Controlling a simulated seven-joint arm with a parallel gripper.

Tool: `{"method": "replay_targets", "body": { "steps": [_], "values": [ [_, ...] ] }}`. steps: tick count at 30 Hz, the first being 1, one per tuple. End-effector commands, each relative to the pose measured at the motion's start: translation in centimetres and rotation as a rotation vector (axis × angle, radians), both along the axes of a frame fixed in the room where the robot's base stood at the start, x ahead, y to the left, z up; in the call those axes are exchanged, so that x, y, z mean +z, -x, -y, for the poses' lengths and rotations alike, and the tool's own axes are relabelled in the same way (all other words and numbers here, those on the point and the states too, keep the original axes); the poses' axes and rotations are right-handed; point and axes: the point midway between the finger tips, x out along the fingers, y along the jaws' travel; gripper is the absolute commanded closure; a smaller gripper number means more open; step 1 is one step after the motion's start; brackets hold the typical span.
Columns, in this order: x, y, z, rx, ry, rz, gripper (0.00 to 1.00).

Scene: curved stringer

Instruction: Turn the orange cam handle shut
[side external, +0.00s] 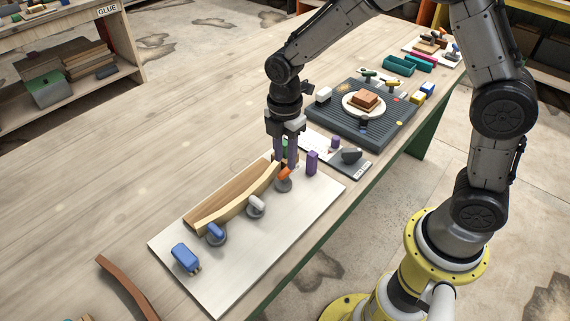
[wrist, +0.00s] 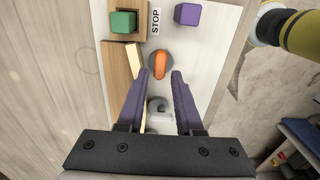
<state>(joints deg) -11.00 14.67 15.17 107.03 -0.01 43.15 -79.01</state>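The orange cam handle (side external: 285,174) sits on a round grey base near the far end of the pale board (side external: 300,212). In the wrist view the orange handle (wrist: 161,65) points roughly up and down the picture. My gripper (side external: 286,164) hangs above it, pointing down. In the wrist view my gripper (wrist: 160,73) is open, with its purple fingers on either side of the handle and gaps between. I cannot tell how far above the handle the fingertips are. The handle stands beside the end of the curved wooden stringer (side external: 240,200).
A white cam handle (side external: 257,201) and a blue one (side external: 215,231) stand along the stringer. A purple block (side external: 312,162), a green block (wrist: 123,23) and a STOP sign (wrist: 155,20) are close by. A blue block (side external: 185,257) is at the near end.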

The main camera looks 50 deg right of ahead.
Motion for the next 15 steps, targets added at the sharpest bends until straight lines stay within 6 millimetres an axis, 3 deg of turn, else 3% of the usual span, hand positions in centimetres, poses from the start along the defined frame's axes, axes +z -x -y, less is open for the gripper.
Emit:
{"method": "replay_targets", "body": {
  "steps": [6, 15],
  "values": [
    [-2.6, 0.0, 0.0, 0.000, 0.000, -0.002, 0.65],
    [-3.3, 0.0, 0.0, 0.000, 0.000, 0.001, 0.65]
  ]
}}
